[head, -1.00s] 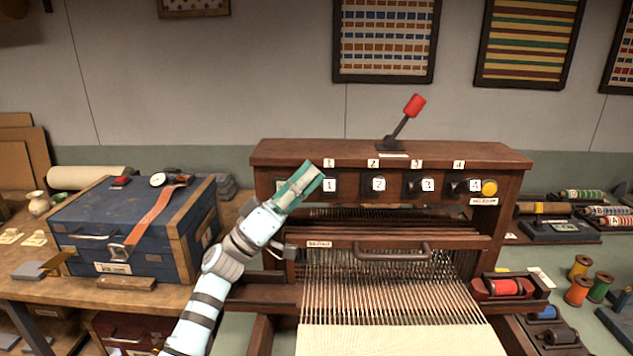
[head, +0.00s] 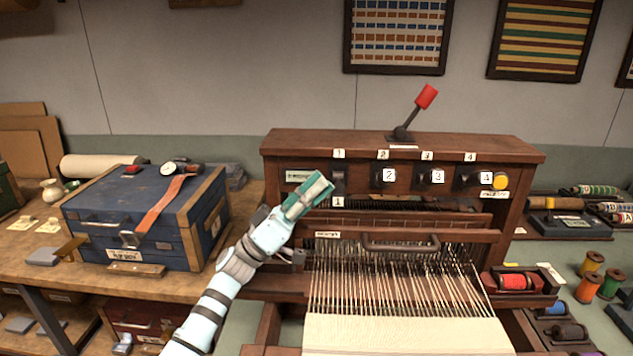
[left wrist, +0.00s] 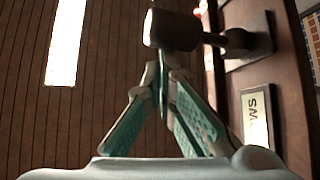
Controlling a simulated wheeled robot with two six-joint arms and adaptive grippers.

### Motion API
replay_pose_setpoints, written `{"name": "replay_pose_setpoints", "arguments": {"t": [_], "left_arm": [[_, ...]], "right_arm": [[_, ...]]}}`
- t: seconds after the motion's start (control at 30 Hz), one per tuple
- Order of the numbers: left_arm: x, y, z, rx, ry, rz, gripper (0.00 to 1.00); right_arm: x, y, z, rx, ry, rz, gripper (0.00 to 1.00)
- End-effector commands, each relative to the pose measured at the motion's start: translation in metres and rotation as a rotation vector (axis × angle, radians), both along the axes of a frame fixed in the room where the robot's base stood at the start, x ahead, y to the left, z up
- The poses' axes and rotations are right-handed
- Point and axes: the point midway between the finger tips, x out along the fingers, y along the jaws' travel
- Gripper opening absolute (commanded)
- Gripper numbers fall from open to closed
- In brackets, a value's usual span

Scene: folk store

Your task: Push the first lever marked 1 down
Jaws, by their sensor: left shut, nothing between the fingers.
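The loom's dark front beam (head: 300,160) carries a row of levers with number tags. The lever marked 1 (head: 338,184) hangs lower than the others, its tag below those of lever 2 (head: 388,176), lever 3 (head: 437,177) and lever 4 (head: 486,178). My left gripper (head: 326,184) is shut and empty, just left of lever 1. In the left wrist view a dark rounded lever knob (left wrist: 172,30) is right at the closed fingertips (left wrist: 160,78); I cannot tell whether they touch. My right gripper is out of view.
A red-knobbed lever (head: 425,97) stands on top of the loom. A yellow button (head: 501,181) is right of lever 4.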

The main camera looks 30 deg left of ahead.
Motion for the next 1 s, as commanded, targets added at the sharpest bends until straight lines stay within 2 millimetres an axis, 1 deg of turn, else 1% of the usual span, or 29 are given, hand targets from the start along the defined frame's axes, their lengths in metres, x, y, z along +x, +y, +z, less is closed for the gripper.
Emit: {"name": "replay_pose_setpoints", "arguments": {"t": [0.57,0.67,0.77,0.8,0.9,1.0], "left_arm": [[0.000,0.000,0.000,0.000,0.001,-0.001,0.00],[-0.002,0.003,0.011,0.000,0.001,-0.001,0.00],[-0.005,0.011,0.033,0.002,0.002,0.002,0.00],[-0.008,0.016,0.045,0.001,0.001,0.002,0.00],[-0.014,0.038,0.006,0.001,0.005,0.004,0.00],[-0.020,0.057,-0.017,0.001,0.004,0.001,0.00]], "right_arm": [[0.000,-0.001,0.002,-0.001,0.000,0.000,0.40],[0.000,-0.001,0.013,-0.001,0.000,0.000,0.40],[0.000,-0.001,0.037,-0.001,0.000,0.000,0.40],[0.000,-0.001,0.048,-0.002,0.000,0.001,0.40],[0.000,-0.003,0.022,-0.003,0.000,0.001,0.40],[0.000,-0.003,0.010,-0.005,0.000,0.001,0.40]]}}
